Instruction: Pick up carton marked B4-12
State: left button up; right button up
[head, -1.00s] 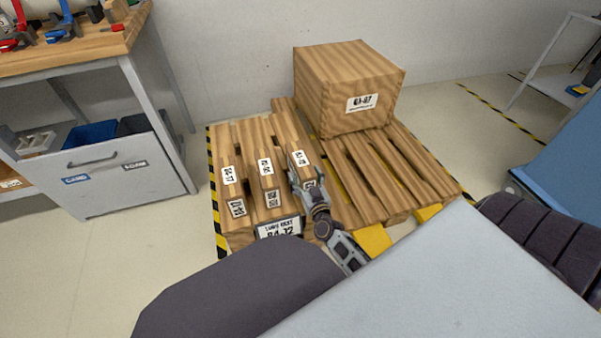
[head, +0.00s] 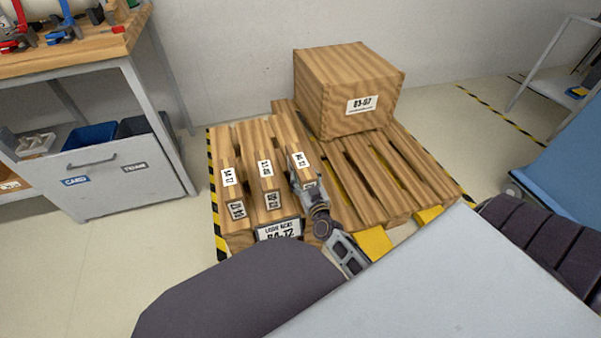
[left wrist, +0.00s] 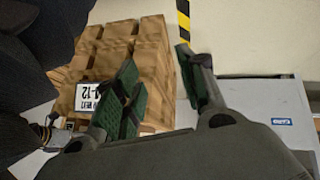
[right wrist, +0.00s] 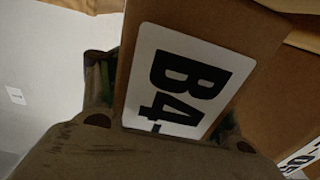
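Three narrow wooden-looking cartons stand in a row on the left of the pallet (head: 401,197). A sign (head: 278,230) reading 84-12 or B4-12 is on the pallet's near side. My right gripper (head: 306,184) is at the near end of the rightmost carton (head: 299,160). In the right wrist view a carton (right wrist: 130,55) with a large label starting "B4-" lies between my right gripper's fingers (right wrist: 168,95); the label's end is hidden. Whether both fingers press on it is unclear. My left gripper (left wrist: 162,85) is open and empty, away from the cartons.
A large box (head: 350,90) marked 83-07 or B3-07 stands at the pallet's back. The left carton (head: 231,185) and middle carton (head: 267,180) stand close beside the rightmost one. A workbench with a grey cabinet (head: 120,175) is at the left. Yellow-black tape borders the pallet.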

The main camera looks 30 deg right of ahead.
aim_at(304, 167)
jog(key=shift+r, duration=0.1)
jog(key=c, duration=0.5)
jog(key=shift+o, duration=0.2)
jog(key=shift+r, duration=0.1)
jog(key=shift+r+p, duration=0.35)
notch_tip(304, 167, up, 8)
jog(key=p, duration=0.4)
jog(key=shift+f, duration=0.25)
pick_arm(q)
jog(key=s+a+r+m+g+y+p, duration=0.1)
jog(key=a+r+g, duration=0.1)
jog(key=r, duration=1)
jog(key=shift+a+r+y, duration=0.25)
jog(key=shift+a+y, duration=0.15)
jog(key=shift+a, duration=0.1)
pick_arm(e)
jog(key=shift+r, duration=0.8)
